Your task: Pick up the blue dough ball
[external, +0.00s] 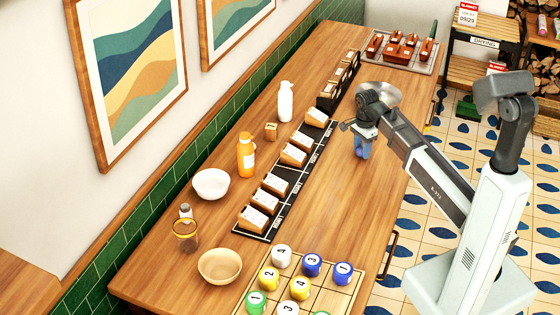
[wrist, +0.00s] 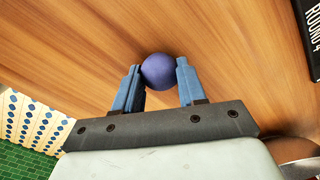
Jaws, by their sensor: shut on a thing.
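The blue dough ball (wrist: 159,70) is round and plain, and shows in the wrist view between the tips of my gripper's blue fingers. My gripper (wrist: 157,76) is shut on it, with one finger on each side. In the external view my gripper (external: 361,151) points down over the wooden counter, right of the card rows. I cannot tell whether the ball still touches the counter.
A board (external: 258,279) with numbered coloured pots stands at the front. Left of my gripper are a card rack (external: 268,225), an orange bottle (external: 246,158), a white bottle (external: 285,103) and bowls. A tray (external: 423,66) lies at the far end. The counter around my gripper is clear.

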